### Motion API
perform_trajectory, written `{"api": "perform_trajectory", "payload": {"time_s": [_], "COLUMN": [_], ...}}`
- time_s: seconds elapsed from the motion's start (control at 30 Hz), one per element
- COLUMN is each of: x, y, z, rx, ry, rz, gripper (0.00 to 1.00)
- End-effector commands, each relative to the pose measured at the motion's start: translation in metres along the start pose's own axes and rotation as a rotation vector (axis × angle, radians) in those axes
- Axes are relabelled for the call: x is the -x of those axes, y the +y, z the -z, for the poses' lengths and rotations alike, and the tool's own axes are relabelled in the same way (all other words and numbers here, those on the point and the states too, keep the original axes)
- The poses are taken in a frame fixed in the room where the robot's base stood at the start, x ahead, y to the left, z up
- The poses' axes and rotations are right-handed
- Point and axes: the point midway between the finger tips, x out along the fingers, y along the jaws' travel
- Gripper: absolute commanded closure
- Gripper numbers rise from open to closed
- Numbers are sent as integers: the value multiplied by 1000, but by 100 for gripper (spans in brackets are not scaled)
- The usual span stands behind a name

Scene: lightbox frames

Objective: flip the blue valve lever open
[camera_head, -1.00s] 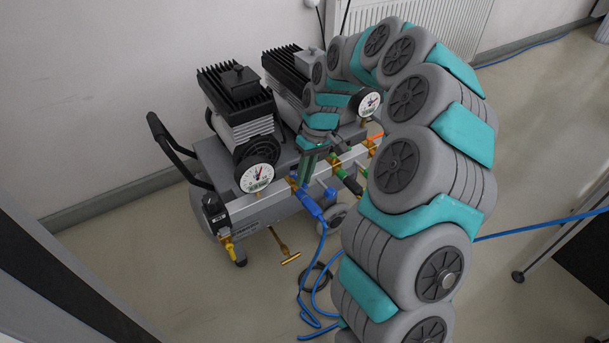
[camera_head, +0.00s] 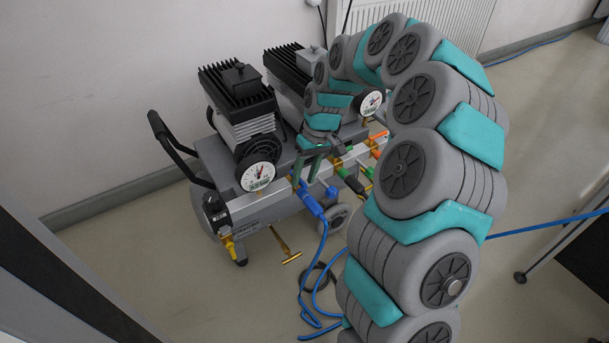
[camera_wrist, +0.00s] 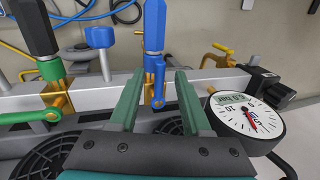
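The blue valve lever (camera_wrist: 159,75) shows in the wrist view on a brass valve, below a blue hose connector (camera_wrist: 154,25). The lever points down toward the camera. My gripper (camera_wrist: 160,73) is open, with one green finger on each side of the lever and a visible gap to both. Whether the fingertips are level with the lever in depth is unclear. In the head view my gripper (camera_head: 308,168) is over the manifold, above the blue connector (camera_head: 311,199); the lever is hard to make out there.
A green lever (camera_wrist: 52,115) is on the neighbouring valve. A blue knob (camera_wrist: 100,38) stands between the two valves. A pressure gauge (camera_wrist: 246,116) is close right of my right finger. The compressor's finned motor (camera_head: 238,100) rises behind. A blue hose (camera_head: 318,262) hangs to the floor.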

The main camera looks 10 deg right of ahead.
Motion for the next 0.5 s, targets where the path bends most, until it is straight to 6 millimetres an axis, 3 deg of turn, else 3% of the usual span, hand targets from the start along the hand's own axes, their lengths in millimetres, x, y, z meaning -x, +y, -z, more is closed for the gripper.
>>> {"api": "perform_trajectory", "payload": {"time_s": [0.27,0.5], "x": [2,27], "y": [0,0], "z": [0,1], "rx": [0,0], "ry": [2,6], "rz": [-1,-2], "gripper": [52,52]}}
